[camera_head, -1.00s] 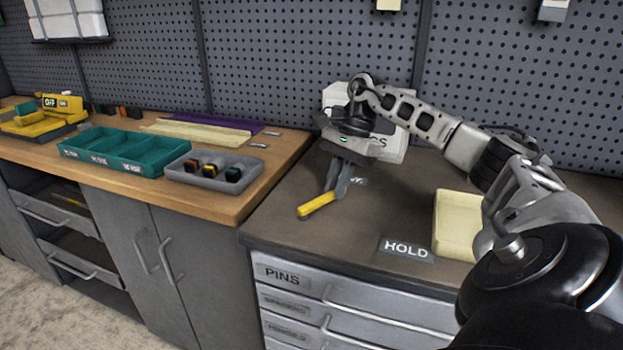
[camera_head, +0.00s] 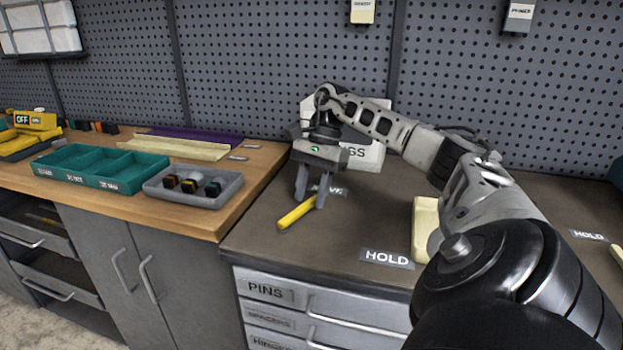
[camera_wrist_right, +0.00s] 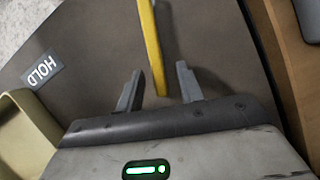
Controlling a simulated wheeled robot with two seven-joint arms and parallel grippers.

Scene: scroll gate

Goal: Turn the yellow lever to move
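The yellow lever (camera_head: 297,213) is a slim bar low over the dark counter, its near end pointing toward the front left. My right gripper (camera_head: 311,199) is above its far part, fingers pointing down. In the right wrist view the lever (camera_wrist_right: 151,45) runs from the top edge down between the two fingers of the open gripper (camera_wrist_right: 158,87). A gap shows on both sides, so the fingers are not closed on it. The lever's pivot is hidden. A label ending in "VE" (camera_head: 335,191) is partly covered behind the gripper. The "HOLD" label (camera_head: 387,259) lies nearer the front. My left gripper is out of view.
A cream bin (camera_head: 424,228) stands right of the "HOLD" label, beside my arm. On the left wooden counter are a grey tray (camera_head: 215,201) and a teal tray (camera_head: 128,182). The counter around the lever is clear.

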